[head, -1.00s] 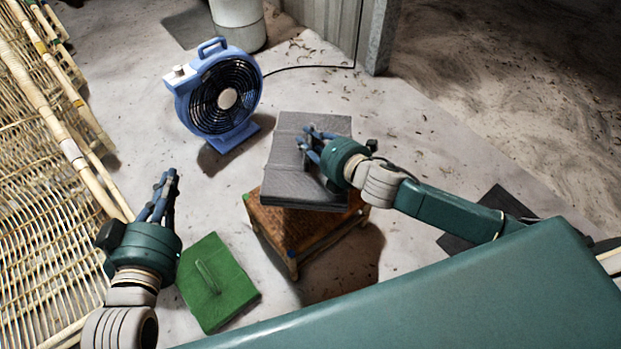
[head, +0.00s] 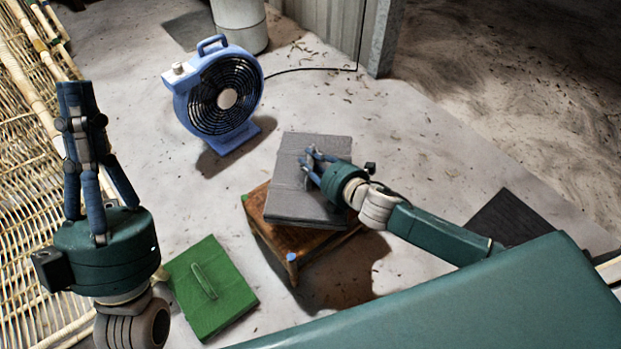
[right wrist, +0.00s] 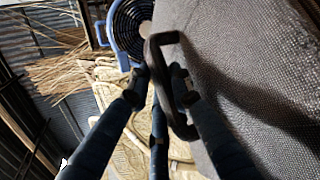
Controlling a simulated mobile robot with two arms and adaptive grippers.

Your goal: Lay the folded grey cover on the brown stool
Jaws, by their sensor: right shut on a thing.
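The folded grey cover (head: 300,160) is a flat slab over the brown stool (head: 270,225) in the head view. It hides much of the stool's top, whose left and front edges show. I cannot tell whether the cover touches the top or hangs just above it. My right gripper (head: 312,165) is shut on the cover's dark handle (right wrist: 160,90), seen between the fingers in the right wrist view, where the cover's woven surface (right wrist: 240,70) fills the right side. My left gripper (head: 78,100) is raised at the left, away from the stool; its finger opening is unclear.
A blue fan (head: 222,100) stands on the floor behind and left of the stool, with a dark cable running right. A green square slab with a handle (head: 210,285) lies front left. Rattan work (head: 30,180) lines the left side. Floor right of the stool is mostly clear.

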